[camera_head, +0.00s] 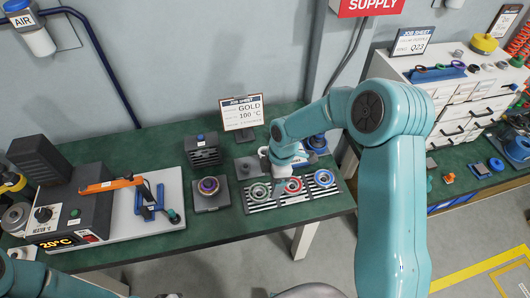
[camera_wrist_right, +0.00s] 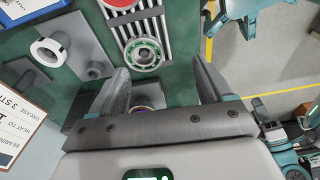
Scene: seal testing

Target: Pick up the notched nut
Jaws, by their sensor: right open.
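No part clearly shows notches. My right gripper (camera_wrist_right: 161,70) is open and empty, above the bench near the rack's left end (camera_head: 278,173).
The slatted rack (camera_head: 248,208) carries green (camera_head: 258,192), red (camera_head: 293,186) and blue (camera_head: 323,178) rings. A grey plate with a post (camera_head: 247,167) lies behind it. A job sheet sign (camera_head: 241,112) stands at the back. A heater (camera_head: 70,212) is left. The front middle bench is clear.

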